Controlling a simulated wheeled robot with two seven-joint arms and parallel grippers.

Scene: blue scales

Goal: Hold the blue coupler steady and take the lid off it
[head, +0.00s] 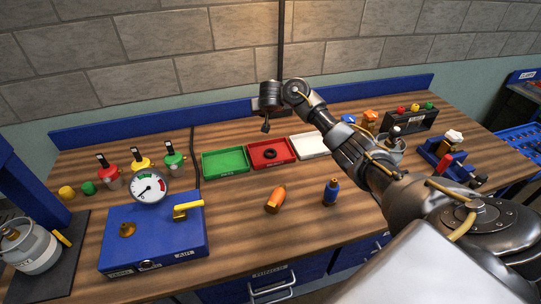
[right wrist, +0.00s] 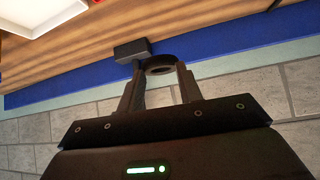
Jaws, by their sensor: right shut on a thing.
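The blue coupler (head: 331,192) stands upright on the wooden bench, right of centre, with a darker narrow top. No gripper is near it. My right gripper (head: 265,127) is up over the back of the bench, behind the red tray and well away from the coupler. In the right wrist view its fingers (right wrist: 159,80) are shut on a dark ring-shaped piece (right wrist: 160,70). I cannot tell whether this piece is the coupler's lid. My left gripper is not in view.
An orange coupler-like piece (head: 275,200) lies left of the blue one. Green (head: 225,172), red (head: 284,161) and white (head: 307,154) trays stand behind; the red one holds a black ring (head: 269,153). A blue gauge box (head: 155,245) is at left. The front middle is mostly clear.

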